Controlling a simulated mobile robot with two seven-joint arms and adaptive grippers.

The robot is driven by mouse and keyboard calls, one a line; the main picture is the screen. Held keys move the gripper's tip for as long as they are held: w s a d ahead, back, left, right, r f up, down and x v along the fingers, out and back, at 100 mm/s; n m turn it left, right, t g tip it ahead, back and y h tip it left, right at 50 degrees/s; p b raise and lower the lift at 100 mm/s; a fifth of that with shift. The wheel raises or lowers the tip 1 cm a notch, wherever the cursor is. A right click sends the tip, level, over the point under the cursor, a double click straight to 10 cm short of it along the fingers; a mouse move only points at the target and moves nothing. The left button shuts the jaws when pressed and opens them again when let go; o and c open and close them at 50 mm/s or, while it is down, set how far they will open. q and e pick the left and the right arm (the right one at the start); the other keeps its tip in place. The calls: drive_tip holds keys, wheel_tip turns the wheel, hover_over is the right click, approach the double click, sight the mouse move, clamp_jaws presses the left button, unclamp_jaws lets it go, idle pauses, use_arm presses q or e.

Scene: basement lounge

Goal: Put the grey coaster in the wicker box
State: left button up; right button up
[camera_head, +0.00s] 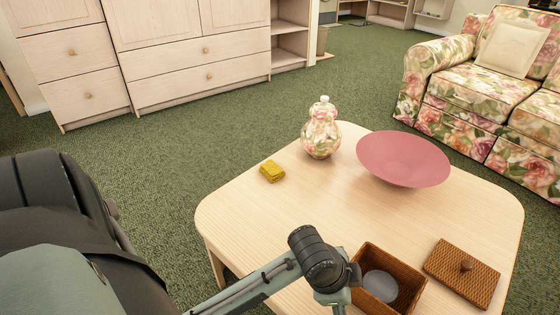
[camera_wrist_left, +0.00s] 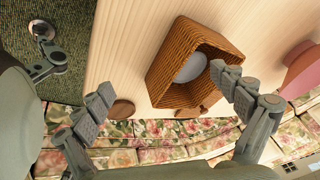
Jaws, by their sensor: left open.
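The wicker box (camera_head: 359,268) stands open on the light wooden table, near the front edge. It also shows in the left wrist view (camera_wrist_left: 158,72). The grey coaster (camera_head: 380,286) lies inside the box, with the box walls around it; it is also visible in the left wrist view (camera_wrist_left: 191,67). My left gripper (camera_head: 340,298) is just left of the box in the head view, its fingertips cut off by the lower edge. In the left wrist view my left gripper (camera_wrist_left: 163,98) has its fingers wide apart with nothing between them.
A wicker lid (camera_head: 452,281) with a knob lies right of the box. A pink bowl (camera_head: 403,160), a floral jar (camera_head: 321,132) and a yellow folded item (camera_head: 271,171) stand farther back on the table (camera_head: 290,215). The table's middle is clear. A floral sofa (camera_head: 480,95) stands beyond.

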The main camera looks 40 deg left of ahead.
use_arm(q)
drive_tip(key=s+a+n+y, duration=0.3)
drive_tip(key=s+a+n, duration=0.4)
drive_tip(key=a, duration=0.4)
drive_tip(key=shift+s+a+r+n, duration=0.15)
drive_tip(key=shift+s+a+n, duration=0.2)
drive_tip(key=shift+n, duration=0.45)
